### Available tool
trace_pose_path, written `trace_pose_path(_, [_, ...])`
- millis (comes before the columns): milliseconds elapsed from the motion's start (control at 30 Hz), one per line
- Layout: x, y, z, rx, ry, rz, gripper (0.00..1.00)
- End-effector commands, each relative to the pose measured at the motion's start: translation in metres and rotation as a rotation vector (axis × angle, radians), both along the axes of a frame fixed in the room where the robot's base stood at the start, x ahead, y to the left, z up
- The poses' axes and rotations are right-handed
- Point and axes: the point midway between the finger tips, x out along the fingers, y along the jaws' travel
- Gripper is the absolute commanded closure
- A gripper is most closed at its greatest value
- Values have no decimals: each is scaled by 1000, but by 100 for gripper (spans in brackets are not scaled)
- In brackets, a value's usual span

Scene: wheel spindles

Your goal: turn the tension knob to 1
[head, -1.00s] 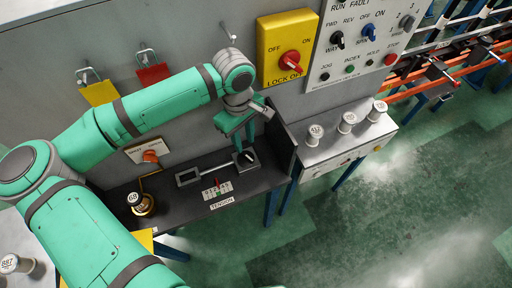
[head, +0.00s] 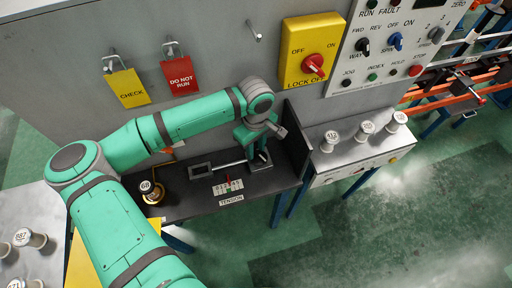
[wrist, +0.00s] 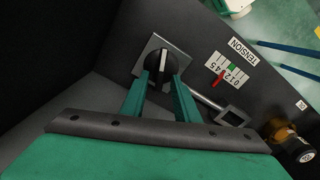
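The tension knob (wrist: 160,62) is round and black with a white line across it, on a light square plate, in the wrist view. My gripper (wrist: 160,76) has its two green fingertips on either side of the knob. Whether they press on it I cannot tell. In the head view my gripper (head: 254,160) points down over the knob, hiding most of it. The tension scale (head: 228,187) is a white plate with digits, a red pointer and a green mark. It also shows in the wrist view (wrist: 228,70). The pointer's exact digit is too small to read.
A TENSION label (head: 231,199) lies before the scale. A metal rod with a square frame (head: 201,171) runs beside the knob.

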Motion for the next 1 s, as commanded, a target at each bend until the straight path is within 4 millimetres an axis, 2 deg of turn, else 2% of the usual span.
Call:
trace_pose_path(67, [0, 0, 0, 0, 0, 0, 72])
trace_pose_path(167, [0, 0, 0, 0, 0, -1, 96])
trace_pose_path(200, [0, 0, 0, 0, 0, -1, 100])
trace_pose_path(667, [-1, 1, 1, -1, 0, 69, 100])
trace_pose_path(1000, [-3, 4, 1, -1, -1, 326, 100])
